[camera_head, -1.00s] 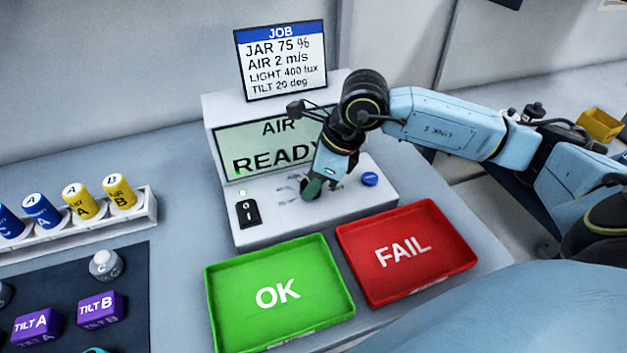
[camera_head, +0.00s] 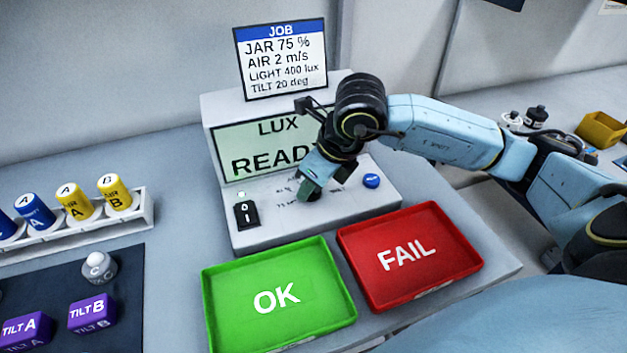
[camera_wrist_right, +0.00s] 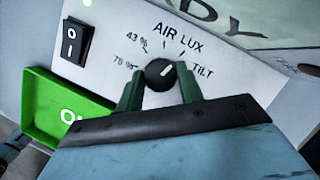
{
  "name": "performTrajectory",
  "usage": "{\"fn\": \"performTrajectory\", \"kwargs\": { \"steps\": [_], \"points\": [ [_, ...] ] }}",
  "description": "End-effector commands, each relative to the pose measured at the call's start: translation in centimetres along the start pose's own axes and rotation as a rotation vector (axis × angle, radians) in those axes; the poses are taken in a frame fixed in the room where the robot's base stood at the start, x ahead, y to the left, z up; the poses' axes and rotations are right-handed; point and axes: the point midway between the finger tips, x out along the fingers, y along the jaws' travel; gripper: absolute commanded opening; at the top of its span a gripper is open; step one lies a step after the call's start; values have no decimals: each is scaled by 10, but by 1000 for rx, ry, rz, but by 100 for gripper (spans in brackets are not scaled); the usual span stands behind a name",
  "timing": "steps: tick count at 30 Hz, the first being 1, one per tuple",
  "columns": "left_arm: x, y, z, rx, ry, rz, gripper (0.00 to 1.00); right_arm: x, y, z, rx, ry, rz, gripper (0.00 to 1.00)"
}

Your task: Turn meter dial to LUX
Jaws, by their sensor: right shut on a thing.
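The meter (camera_head: 300,218) stands at the back of the bench, and its screen (camera_head: 265,142) reads LUX and READY. Its black dial (camera_wrist_right: 160,74) shows in the right wrist view, with its white pointer toward the LUX mark. My right gripper (camera_head: 308,192) reaches down to the meter's sloped front. In the right wrist view its green fingers (camera_wrist_right: 160,90) stand on both sides of the dial, shut on it. In the head view the gripper hides the dial. My left gripper is not in view.
A black power switch (camera_head: 247,212) and a blue button (camera_head: 371,180) flank the dial area. A green OK tray (camera_head: 335,335) and a red FAIL tray (camera_head: 440,287) lie in front. A rack (camera_head: 140,222) of blue and yellow cylinders stands at left, near purple TILT blocks (camera_head: 92,313).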

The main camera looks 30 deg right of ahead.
Motion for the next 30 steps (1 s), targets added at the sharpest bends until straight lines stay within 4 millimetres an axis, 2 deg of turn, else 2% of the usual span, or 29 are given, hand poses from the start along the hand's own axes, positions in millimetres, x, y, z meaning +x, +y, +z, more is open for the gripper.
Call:
{"fn": "performTrajectory", "kwargs": {
  "steps": [5,6,11,19,22,24,26,30],
  "points": [
    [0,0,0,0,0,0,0,0,0,0,-1,1,-1,14],
    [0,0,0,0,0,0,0,0,0,0,-1,1,-1,40],
    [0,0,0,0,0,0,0,0,0,0,-1,1,-1,59],
    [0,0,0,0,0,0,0,-1,0,0,-1,0,0,59],
    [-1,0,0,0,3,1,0,-7,-1,1,-2,-1,-1,59],
    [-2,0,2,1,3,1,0,-17,-1,1,-1,-2,-1,59],
    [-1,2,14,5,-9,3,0,-28,-1,1,-2,-4,-3,59],
    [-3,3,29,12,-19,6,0,-60,-1,1,-3,-4,-5,59]
  ]
}}
